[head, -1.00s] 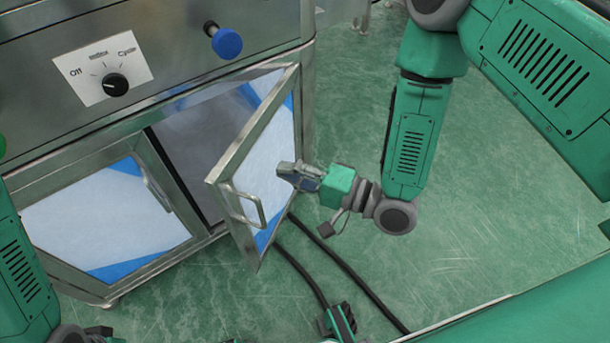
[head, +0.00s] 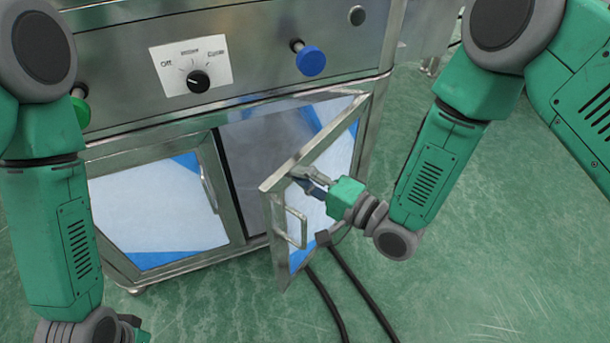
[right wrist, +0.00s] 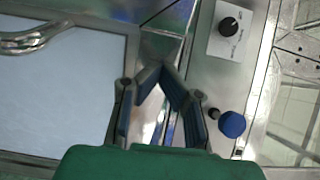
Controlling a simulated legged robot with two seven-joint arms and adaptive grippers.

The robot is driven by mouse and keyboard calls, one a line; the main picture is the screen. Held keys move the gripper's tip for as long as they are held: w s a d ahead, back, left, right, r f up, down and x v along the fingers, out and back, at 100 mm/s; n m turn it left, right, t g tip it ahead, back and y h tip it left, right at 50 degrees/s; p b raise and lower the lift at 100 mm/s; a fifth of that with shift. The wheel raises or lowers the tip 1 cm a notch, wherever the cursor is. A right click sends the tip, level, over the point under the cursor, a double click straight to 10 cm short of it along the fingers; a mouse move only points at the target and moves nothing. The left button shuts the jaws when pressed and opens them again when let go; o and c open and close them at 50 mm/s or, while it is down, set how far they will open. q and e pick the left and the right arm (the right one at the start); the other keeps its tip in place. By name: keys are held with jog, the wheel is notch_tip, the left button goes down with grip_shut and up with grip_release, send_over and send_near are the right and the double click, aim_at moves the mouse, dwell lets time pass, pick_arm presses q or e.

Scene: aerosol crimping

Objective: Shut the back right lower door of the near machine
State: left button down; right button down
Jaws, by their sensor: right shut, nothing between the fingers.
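The right lower door (head: 325,180) of the near machine (head: 240,45) stands open, swung out toward me, with a metal frame, a pale panel with blue corners and a bar handle (head: 297,227). The door also shows in the right wrist view (right wrist: 65,90). My right gripper (head: 303,178) is shut and empty, with its fingertips at the door's panel near the upper free corner; I cannot tell whether they touch it. In the right wrist view its fingers (right wrist: 160,75) come together at the tips. My left arm is in the head view at left, but its gripper fingers are hidden or cut off.
The left lower door (head: 160,215) is closed. Above are a dial (head: 198,81), a blue knob (head: 310,60) and a green knob (head: 80,110). Black cables (head: 350,280) run along the floor below the open door. The green floor to the right is clear.

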jog(key=w+a+m+t+h+b, duration=0.2)
jog(key=w+a+m+t+h, duration=0.2)
jog(key=w+a, duration=0.5)
jog(key=shift+w+a+h, duration=0.15)
jog(key=shift+w+h, duration=0.25)
jog(key=shift+w, duration=0.85)
